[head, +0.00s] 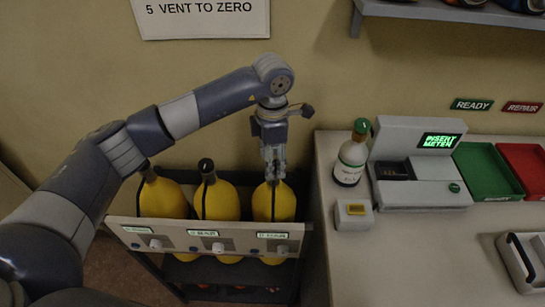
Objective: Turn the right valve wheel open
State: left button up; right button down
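Three yellow cylinders stand in a rack below the wall: a left one (160,200), a middle one (217,203) and a right one (285,205). My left gripper (274,173) points straight down over the top of the right cylinder. Its fingers are at the neck, where they hide the right valve wheel. I cannot tell whether they are open or closed on the wheel, or whether they touch it. The middle cylinder's dark top (206,168) shows clear. My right gripper is not in view.
The rack's front rail (180,235) carries labels and knobs.

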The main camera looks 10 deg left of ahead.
pick_arm(q)
jog(key=shift+f, duration=0.5)
jog(key=shift+c, duration=0.5)
jog(key=c, duration=1)
jog(key=shift+o, duration=0.2)
